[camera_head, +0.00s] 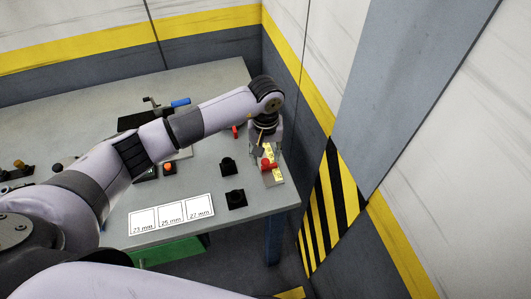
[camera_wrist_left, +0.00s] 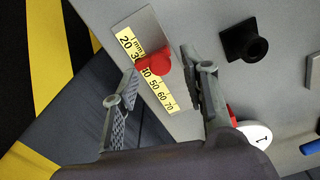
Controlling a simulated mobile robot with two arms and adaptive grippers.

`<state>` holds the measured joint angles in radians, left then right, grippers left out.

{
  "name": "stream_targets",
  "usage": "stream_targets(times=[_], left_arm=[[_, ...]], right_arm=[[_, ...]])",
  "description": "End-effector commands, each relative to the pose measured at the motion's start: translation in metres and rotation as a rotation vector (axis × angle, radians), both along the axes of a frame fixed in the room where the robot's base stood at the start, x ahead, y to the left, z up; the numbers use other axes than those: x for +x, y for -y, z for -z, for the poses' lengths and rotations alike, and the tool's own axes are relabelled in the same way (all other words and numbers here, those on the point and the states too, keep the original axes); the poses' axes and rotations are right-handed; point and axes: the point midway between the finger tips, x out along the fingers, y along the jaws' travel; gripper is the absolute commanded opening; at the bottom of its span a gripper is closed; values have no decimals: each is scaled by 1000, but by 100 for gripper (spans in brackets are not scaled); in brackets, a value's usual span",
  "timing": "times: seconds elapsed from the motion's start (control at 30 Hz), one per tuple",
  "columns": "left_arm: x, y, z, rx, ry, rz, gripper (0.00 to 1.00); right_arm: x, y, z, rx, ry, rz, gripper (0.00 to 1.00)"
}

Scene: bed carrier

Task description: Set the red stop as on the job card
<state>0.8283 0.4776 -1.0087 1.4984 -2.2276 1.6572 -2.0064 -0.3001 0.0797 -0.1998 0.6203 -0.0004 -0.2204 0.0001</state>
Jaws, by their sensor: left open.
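The red stop (camera_head: 267,163) sits on a ruler plate (camera_head: 275,178) at the bench's right edge. In the left wrist view the red stop (camera_wrist_left: 153,63) is over the yellow mm scale (camera_wrist_left: 160,92), around the 30 to 40 marks; its exact reading cannot be told. My left gripper (camera_head: 261,143) is above the ruler, pointing down. In the wrist view its open fingers (camera_wrist_left: 160,63) appear on either side of the stop; contact cannot be told. I cannot make out a readable job card. My right gripper is out of view.
White cards marked 23, 25 and 27 mm (camera_head: 171,214) lie at the bench front. Black fixtures (camera_head: 236,199) (camera_head: 228,166) stand left of the ruler. A red button (camera_head: 169,168) and blue-handled crank (camera_head: 180,102) are farther left. The wall is close on the right.

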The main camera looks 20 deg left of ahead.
Motion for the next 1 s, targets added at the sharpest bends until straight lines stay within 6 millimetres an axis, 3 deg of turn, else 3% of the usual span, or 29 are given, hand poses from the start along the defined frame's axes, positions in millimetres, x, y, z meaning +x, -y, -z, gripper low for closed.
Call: stream_targets(times=[0.2, 0.47, 1.0], left_arm=[[0, 0, 15, 0, 0, 1, 41], [0, 0, 17, 0, 0, 1, 41], [0, 0, 16, 0, 0, 0, 6]], right_arm=[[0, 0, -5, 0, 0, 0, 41], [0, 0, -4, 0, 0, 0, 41], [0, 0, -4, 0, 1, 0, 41]])
